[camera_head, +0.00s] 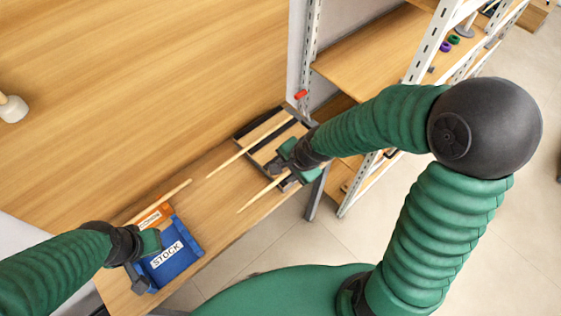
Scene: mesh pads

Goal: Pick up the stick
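Three thin, pale wooden sticks show. One stick (252,144) runs from the table onto a dark-edged tray (244,133) at the right end of the table. A nearer stick (252,202) runs up under my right gripper (279,175). That gripper's dark fingers look spread to either side of this stick, and its hand hides the stick's far end.
A metal-framed shelf with wooden boards (365,50) stands close behind and right of my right arm. A red item (300,94) is on its upright. A pale round-ended object (12,108) is at the far left.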

